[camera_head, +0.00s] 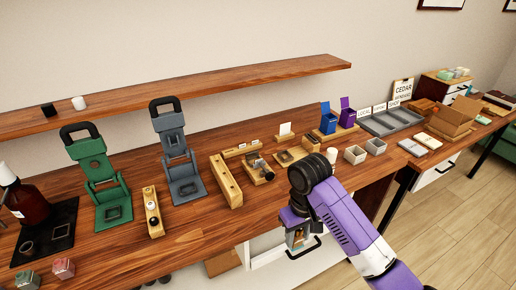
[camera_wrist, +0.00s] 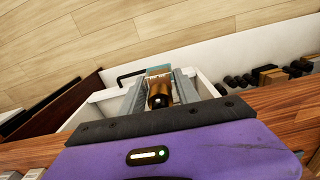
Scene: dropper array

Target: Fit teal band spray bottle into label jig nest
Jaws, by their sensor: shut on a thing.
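My gripper (camera_wrist: 160,84) is shut on a small amber bottle (camera_wrist: 160,97) with a teal band (camera_wrist: 158,71), which shows between the two grey fingers in the wrist view. In the head view my gripper (camera_head: 297,238) hangs at the table's front edge, beyond the drawer front, with the bottle mostly hidden by the purple wrist. A wooden jig block (camera_head: 258,170) with a dark round part and a small cradle stands on the table behind and left of my gripper. Another low wooden jig (camera_head: 286,157) stands beside it. I cannot tell which one is the label nest.
A long wooden block with holes (camera_head: 226,181) lies left of the jigs. Green (camera_head: 100,180) and grey (camera_head: 176,150) presses stand further left. An open drawer (camera_wrist: 95,103) lies below my gripper.

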